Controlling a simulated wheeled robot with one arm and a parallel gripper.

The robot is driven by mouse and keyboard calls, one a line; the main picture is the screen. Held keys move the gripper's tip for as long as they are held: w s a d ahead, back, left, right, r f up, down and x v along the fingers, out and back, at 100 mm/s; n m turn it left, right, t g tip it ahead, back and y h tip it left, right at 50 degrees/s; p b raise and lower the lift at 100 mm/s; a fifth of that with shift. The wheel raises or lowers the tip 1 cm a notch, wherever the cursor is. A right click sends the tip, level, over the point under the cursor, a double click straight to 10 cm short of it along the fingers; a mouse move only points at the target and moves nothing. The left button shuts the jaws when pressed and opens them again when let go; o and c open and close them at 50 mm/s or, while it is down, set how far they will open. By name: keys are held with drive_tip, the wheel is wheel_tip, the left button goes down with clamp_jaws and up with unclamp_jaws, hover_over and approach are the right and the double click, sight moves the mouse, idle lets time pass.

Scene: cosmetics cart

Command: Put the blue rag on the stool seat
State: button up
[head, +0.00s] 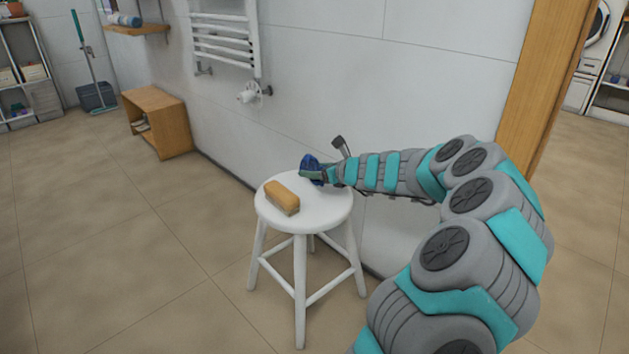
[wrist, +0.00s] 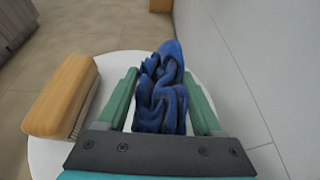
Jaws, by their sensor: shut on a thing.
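The blue rag (wrist: 163,92) is crumpled between the two green fingers of my gripper (wrist: 162,95) in the wrist view. My gripper is shut on it. In the head view the rag (head: 311,168) shows at the end of my gripper (head: 318,174), over the back right part of the white round stool seat (head: 315,213). The seat (wrist: 50,158) also shows beneath the rag in the wrist view. I cannot tell whether the rag touches the seat.
A wooden brush (head: 281,197) lies on the left part of the seat, left of my gripper. A white wall (head: 330,90) with a towel radiator (head: 225,38) stands behind the stool. A wooden box shelf (head: 157,120) stands at the left. The floor left of the stool is clear.

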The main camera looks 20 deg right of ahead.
sight(314, 187)
drive_tip(key=shift+w+f, duration=0.1)
drive_tip(key=shift+w, duration=0.25)
drive_tip(key=shift+s+f+b, duration=0.1)
drive_tip(key=shift+f+b, duration=0.5)
drive_tip(key=shift+f, duration=1.05)
drive_tip(key=shift+f, duration=0.1)
drive_tip(key=o, duration=1.3)
drive_tip(key=shift+r, duration=0.2)
drive_tip(key=p+v, duration=0.2)
drive_tip(key=v, duration=1)
